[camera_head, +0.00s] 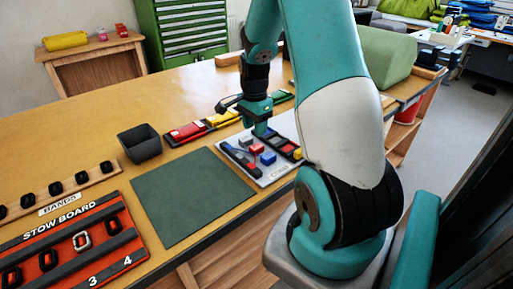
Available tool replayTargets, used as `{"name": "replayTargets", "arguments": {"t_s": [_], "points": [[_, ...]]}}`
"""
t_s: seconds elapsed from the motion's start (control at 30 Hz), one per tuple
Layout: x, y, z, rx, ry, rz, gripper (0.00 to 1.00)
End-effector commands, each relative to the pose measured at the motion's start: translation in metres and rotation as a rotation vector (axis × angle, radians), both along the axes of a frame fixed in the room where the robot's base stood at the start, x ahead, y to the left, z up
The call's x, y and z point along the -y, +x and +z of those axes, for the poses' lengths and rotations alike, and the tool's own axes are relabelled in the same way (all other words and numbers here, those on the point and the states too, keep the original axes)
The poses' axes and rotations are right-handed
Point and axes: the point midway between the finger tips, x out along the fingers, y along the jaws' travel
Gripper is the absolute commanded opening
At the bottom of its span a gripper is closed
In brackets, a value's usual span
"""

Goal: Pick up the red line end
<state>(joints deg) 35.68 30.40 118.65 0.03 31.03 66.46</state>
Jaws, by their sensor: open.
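A small red piece (257,149) sits on a pale grey board (268,181) near the table's front edge; it looks like the red line end, but it is too small to be sure. A blue piece (268,158) is beside it, and another small piece (246,140) is just behind it. My gripper (262,131) points down over the back part of this board, close behind the red piece and apart from it. Nothing shows held in it. Its fingertips are small and partly blurred together.
Dark rails flank the pieces on the board. Red (187,132) and yellow (222,118) trays lie behind it. A black bin (140,144), a bare green mat (188,194) and an orange stow board (128,232) are to the left. My arm hides the table's right part.

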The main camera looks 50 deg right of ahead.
Motion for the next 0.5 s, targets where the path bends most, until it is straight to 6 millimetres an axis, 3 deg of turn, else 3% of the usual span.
{"name": "replayTargets", "arguments": {"t_s": [0.33, 0.5], "points": [[0.002, -0.002, -0.032, -0.003, 0.003, 0.001, 0.45], [0.005, -0.004, -0.058, -0.003, 0.003, 0.001, 0.45]]}}
